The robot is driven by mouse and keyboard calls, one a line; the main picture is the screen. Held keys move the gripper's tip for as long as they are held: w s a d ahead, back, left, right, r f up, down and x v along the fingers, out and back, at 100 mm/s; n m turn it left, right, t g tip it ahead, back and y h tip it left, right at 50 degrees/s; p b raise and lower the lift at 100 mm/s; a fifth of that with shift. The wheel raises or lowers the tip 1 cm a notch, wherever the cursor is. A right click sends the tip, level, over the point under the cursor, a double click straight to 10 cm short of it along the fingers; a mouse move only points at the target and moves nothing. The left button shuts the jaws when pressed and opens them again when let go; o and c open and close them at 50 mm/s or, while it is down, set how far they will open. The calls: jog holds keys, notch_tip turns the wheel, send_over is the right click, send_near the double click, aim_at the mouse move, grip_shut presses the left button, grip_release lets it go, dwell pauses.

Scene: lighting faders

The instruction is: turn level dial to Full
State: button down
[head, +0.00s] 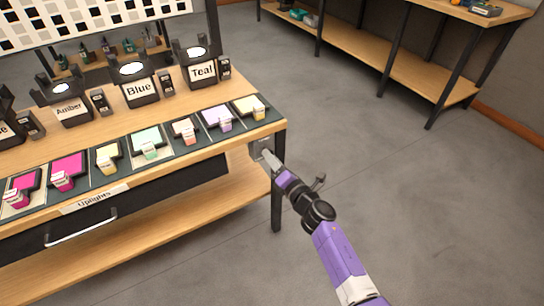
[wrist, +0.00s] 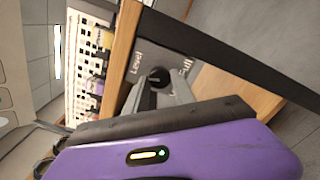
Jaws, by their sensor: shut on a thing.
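The level dial (wrist: 158,74) is a dark round knob on a grey panel in the wrist view, with "Level" (wrist: 136,63) printed to its left and "Full" (wrist: 185,70) to its right. My gripper (wrist: 159,84) has one grey finger on each side of the knob and is shut on it. In the head view my gripper (head: 268,158) reaches the panel (head: 259,147) on the right end of the bench. The knob is hidden there, and I cannot tell where its pointer stands.
The bench top (head: 130,130) carries several coloured fader tiles and lamps labelled Amber, Blue and Teal (head: 201,70). A black bench leg (head: 277,205) stands close below my gripper. The floor (head: 420,200) to the right is clear, and another bench (head: 400,70) stands behind.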

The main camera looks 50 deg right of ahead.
jog(key=m+p, duration=1.1)
jog(key=m, duration=1.9)
jog(key=shift+d, duration=0.1)
jog(key=shift+m, duration=0.3)
jog(key=c, duration=1.1)
grip_release()
jog(key=shift+o, duration=0.2)
jog(key=shift+r, duration=0.1)
